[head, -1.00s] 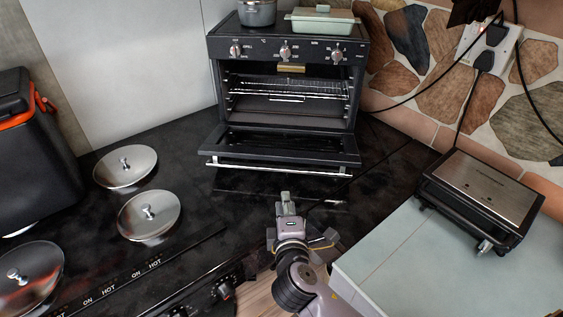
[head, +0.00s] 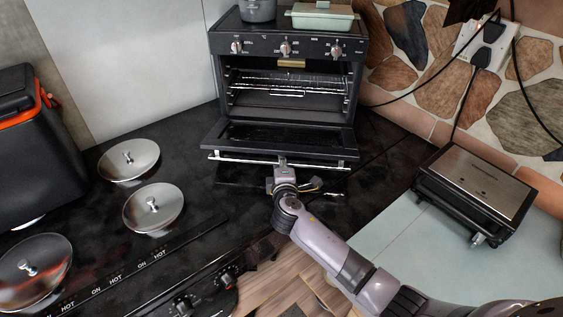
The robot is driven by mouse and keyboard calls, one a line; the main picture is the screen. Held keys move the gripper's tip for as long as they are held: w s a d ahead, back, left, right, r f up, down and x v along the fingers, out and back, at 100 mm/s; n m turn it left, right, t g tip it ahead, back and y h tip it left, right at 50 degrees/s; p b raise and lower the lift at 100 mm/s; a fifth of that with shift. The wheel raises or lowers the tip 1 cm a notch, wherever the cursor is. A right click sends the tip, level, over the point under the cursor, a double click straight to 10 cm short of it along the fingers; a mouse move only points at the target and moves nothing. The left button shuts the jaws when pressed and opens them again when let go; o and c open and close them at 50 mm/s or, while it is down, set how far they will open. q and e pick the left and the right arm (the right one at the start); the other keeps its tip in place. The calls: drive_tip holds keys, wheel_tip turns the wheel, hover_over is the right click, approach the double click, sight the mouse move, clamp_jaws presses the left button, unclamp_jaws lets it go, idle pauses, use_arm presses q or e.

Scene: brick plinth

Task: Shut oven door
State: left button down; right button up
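The black oven (head: 287,75) stands at the back of the dark counter with its cavity and wire racks in view. Its door (head: 278,138) is open, folded down toward me, with a silver handle bar (head: 240,158) along its front edge. My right gripper (head: 281,163) is at the middle of the handle bar, at or just under the door's front edge. Its fingertips are small and partly hidden there, so I cannot tell whether they are open or touching the door. My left gripper is not in view.
A grey pot (head: 257,10) and a lidded green dish (head: 322,17) sit on the oven. A stove with several metal lids (head: 154,208) is at left, beside a black and orange box (head: 35,140). A sandwich press (head: 477,192) sits on the pale tiled counter (head: 400,245) at right.

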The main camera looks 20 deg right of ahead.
drive_tip(key=shift+w, duration=0.1)
drive_tip(key=shift+c, duration=0.2)
clamp_jaws()
idle(0.5)
